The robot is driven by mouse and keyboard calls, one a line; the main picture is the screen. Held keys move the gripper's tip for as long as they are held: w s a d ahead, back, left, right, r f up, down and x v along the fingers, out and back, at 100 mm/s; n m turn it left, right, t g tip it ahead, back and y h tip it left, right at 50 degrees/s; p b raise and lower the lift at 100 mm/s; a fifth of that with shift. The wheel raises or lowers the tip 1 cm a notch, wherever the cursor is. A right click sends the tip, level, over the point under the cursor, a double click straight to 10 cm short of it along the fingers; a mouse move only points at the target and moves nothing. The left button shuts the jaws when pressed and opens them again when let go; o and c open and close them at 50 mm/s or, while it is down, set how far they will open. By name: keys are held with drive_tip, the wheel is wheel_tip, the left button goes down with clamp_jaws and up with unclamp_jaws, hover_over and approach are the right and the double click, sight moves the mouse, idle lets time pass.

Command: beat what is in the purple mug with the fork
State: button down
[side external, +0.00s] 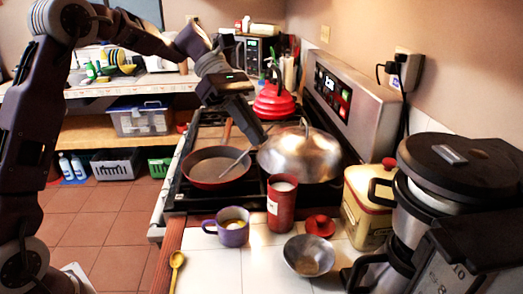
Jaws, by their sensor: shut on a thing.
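The purple mug (233,238) stands upright on the white tiled counter, its handle to the left. Something pale and yellowish (236,224) shows inside it. My gripper (262,139) is above the stove, behind and above the mug, pointing down, and is shut. A thin grey utensil (236,163), which looks like the fork, slants down and left from near my fingertips over the dark red pan (190,180). Its tines are too small to make out, and I cannot tell whether its lower end touches the pan. The fingertips are dark and blurred.
A domed steel lid (300,158) and a red kettle (274,102) are on the stove. A red canister (281,205), a metal bowl (309,257) and a red lid (320,224) stand right of the mug. A yellow spoon (176,262) lies at the wooden edge. Bare tiles lie in front of the mug.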

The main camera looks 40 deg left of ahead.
wheel_tip(320, 180, down, 16)
idle(1.0)
drive_tip(key=shift+s+d, duration=0.1)
drive_tip(key=shift+d, duration=0.05)
